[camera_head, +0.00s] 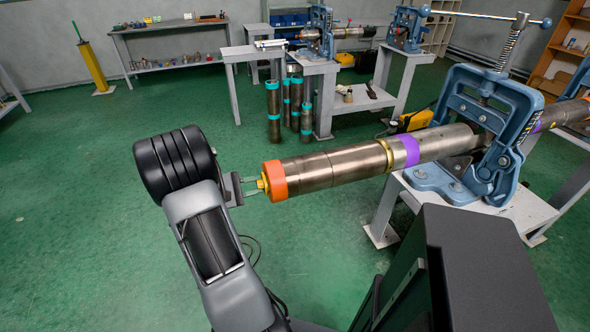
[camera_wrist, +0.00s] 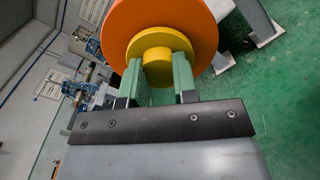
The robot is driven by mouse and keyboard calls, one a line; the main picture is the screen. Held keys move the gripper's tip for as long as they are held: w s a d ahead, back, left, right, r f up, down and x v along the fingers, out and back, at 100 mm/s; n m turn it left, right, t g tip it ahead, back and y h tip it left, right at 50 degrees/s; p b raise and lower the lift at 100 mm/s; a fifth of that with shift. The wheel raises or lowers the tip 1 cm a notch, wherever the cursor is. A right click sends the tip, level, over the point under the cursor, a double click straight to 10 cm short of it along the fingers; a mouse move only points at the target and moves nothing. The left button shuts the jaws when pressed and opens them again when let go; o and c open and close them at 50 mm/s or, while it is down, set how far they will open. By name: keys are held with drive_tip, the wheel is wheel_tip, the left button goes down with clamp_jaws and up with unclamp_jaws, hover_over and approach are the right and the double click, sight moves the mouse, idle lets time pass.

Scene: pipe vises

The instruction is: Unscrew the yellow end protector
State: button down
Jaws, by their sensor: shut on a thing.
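The yellow end protector (camera_head: 264,184) sits at the left end of a steel pipe (camera_head: 345,164), against an orange ring (camera_head: 275,180). In the wrist view the yellow protector (camera_wrist: 160,50) shows as a round flange with a smaller knob in front of the orange ring (camera_wrist: 195,22). My gripper (camera_head: 250,188) reaches the pipe end from the left. In the wrist view its two green fingers (camera_wrist: 160,75) are shut on the knob, one on each side. The pipe is held in a blue vise (camera_head: 488,130) at the right. The protector's threads are hidden.
The vise stands on a grey table (camera_head: 400,195). Further pipes with teal bands (camera_head: 273,112) stand upright on the floor behind, near another vise table (camera_head: 312,66). The green floor (camera_head: 90,230) to the left is clear.

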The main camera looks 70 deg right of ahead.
drive_tip(key=n+p, duration=0.4)
drive_tip(key=p, duration=0.1)
idle(0.3)
drive_tip(key=c, duration=1)
unclamp_jaws()
drive_tip(key=shift+w, duration=0.1)
drive_tip(key=shift+v, duration=1.05)
